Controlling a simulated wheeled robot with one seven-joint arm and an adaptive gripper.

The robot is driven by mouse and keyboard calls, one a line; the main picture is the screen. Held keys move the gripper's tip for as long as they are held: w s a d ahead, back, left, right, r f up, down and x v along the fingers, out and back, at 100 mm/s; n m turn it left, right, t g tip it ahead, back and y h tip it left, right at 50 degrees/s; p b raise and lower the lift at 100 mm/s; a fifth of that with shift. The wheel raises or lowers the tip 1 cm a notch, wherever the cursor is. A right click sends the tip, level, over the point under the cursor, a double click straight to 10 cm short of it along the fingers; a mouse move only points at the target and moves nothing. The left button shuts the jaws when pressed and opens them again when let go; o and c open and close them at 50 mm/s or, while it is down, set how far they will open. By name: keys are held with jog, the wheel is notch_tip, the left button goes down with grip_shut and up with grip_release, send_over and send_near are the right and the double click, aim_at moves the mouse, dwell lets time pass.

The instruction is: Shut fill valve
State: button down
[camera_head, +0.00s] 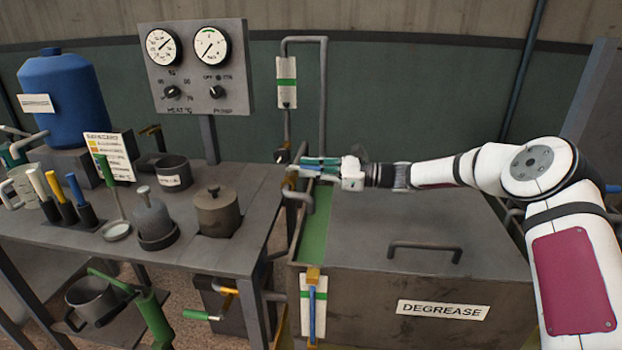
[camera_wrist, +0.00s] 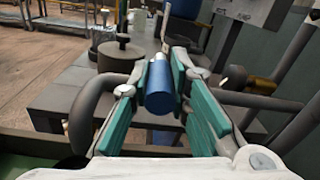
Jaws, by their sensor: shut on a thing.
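My gripper (camera_head: 305,168) reaches in from the right, over the left back of the DEGREASE tank (camera_head: 350,297). In the wrist view its teal fingers (camera_wrist: 161,78) are shut on a blue handle (camera_wrist: 160,92), whose rounded end points toward the camera. The handle appears to belong to the fill valve at the bent grey spout pipe (camera_wrist: 90,100), but the gripper hides where it joins. In the head view the fingers mostly cover the handle. A brass fitting (camera_wrist: 258,89) on the pipework sits right of the fingers.
A closed lid with a bar handle (camera_head: 425,247) covers most of the tank. A second blue lever (camera_head: 313,312) hangs on its front. An upright pipe loop (camera_head: 323,100) stands behind my gripper. The left bench holds a lidded pot (camera_head: 217,212) and a gauge panel (camera_head: 196,75).

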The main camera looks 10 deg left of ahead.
jog(key=shift+w+d+r+n+g+b, duration=0.1)
jog(key=shift+w+r+n+g+b, duration=0.25)
jog(key=shift+b, duration=0.75)
jog(key=shift+f, duration=0.1)
jog(key=c, duration=1.6)
grip_release()
jog(key=shift+o, duration=0.6)
jog(key=shift+f+g, duration=0.15)
jog(key=shift+g, duration=0.1)
jog(key=shift+s, duration=0.1)
jog(key=d, duration=1.2)
jog(key=shift+s, duration=0.1)
